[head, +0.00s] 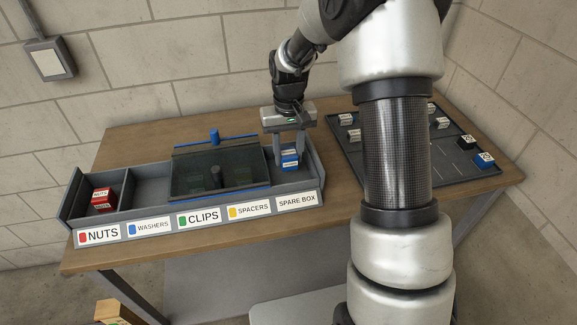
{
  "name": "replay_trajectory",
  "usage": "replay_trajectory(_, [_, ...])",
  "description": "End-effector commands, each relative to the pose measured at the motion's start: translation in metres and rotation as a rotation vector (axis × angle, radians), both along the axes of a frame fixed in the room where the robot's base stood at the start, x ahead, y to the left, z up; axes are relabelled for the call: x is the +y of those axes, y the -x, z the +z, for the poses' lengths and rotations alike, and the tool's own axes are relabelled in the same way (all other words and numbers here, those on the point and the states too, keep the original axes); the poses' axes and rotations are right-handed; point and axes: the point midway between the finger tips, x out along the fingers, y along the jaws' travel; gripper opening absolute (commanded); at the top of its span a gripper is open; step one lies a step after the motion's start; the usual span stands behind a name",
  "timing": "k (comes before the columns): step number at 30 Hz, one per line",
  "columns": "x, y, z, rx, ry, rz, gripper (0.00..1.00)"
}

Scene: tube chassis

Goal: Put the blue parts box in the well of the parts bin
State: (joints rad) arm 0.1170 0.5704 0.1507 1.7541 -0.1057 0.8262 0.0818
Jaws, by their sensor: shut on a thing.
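The blue parts box (290,161), with a white label band, is between the fingers of my gripper (289,148). My gripper points down and is shut on it at the right end of the grey parts bin (190,222). The box shows inside the outline of the rightmost compartment, behind the label "SPARE BOX". I cannot tell whether it touches the floor there. Front labels read NUTS, WASHERS, CLIPS, SPACERS and SPARE BOX. The washers compartment (150,191), with a blue mark on its label, looks empty where it shows. A dark see-through cover (220,172) lies over the middle compartments.
A red box (103,199) sits in the nuts compartment. The cover has blue edges and a blue knob (214,136). A dark tray (362,158) at right holds several small boxes, including a blue one (484,159). My arm hides part of the tray. Bare wooden tabletop (135,143) shows behind the bin.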

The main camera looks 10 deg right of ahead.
Motion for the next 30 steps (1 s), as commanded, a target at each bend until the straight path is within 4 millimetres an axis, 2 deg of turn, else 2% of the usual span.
replay_trajectory(10, [0.0,0.0,-0.039,0.0,0.0,0.0,0.11])
replay_trajectory(21, [0.0,0.0,-0.044,-0.002,0.001,0.0,0.11])
replay_trajectory(22, [0.0,0.0,-0.043,-0.002,0.001,0.0,0.39])
replay_trajectory(24, [0.0,0.0,-0.043,-0.002,0.0,0.0,0.51])
replay_trajectory(25, [0.0,0.0,-0.043,-0.002,0.0,0.0,0.54])
replay_trajectory(30, [0.0,0.0,-0.043,-0.001,0.0,0.0,0.54])
